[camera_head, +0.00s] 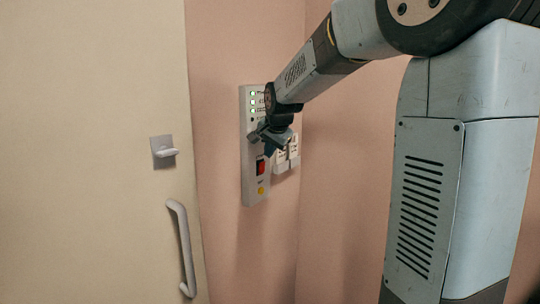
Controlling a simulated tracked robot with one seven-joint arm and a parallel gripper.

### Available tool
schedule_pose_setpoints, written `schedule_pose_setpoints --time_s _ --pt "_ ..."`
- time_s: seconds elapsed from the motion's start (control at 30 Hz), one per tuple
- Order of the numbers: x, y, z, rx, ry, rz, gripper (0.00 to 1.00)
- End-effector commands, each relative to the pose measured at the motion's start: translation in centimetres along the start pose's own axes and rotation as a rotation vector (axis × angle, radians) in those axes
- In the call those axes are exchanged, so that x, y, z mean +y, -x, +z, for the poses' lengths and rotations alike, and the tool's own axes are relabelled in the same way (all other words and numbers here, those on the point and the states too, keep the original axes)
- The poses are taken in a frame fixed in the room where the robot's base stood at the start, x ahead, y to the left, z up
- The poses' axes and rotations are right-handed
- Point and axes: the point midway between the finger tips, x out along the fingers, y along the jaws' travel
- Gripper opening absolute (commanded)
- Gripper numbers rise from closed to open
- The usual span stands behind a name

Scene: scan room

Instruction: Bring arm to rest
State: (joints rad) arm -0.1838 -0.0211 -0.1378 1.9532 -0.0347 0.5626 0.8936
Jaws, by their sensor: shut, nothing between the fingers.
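My gripper (268,140) is at the end of my raised arm, in front of a grey wall panel (250,183). It is shut and empty, and it hides part of the panel's middle. I cannot tell whether it touches the panel. My arm stretches from the upper right down to the panel. The panel has several lit green lights at its top, a red and black switch (260,166) below my gripper, and a yellow button (261,190) near its bottom.
White wall sockets (286,158) sit just right of the panel. A cream door (90,150) on the left has a latch (164,152) and a long pull handle (183,248). The pink wall (345,200) between the sockets and my column is bare.

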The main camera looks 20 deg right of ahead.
Motion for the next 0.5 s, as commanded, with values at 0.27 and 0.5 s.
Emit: schedule_pose_setpoints --time_s 0.27,0.5 --pt "0.0 0.0 0.1 -0.001 0.001 0.0 0.0" --pt "1.9 2.5 1.1 -0.011 0.06 0.005 0.0"
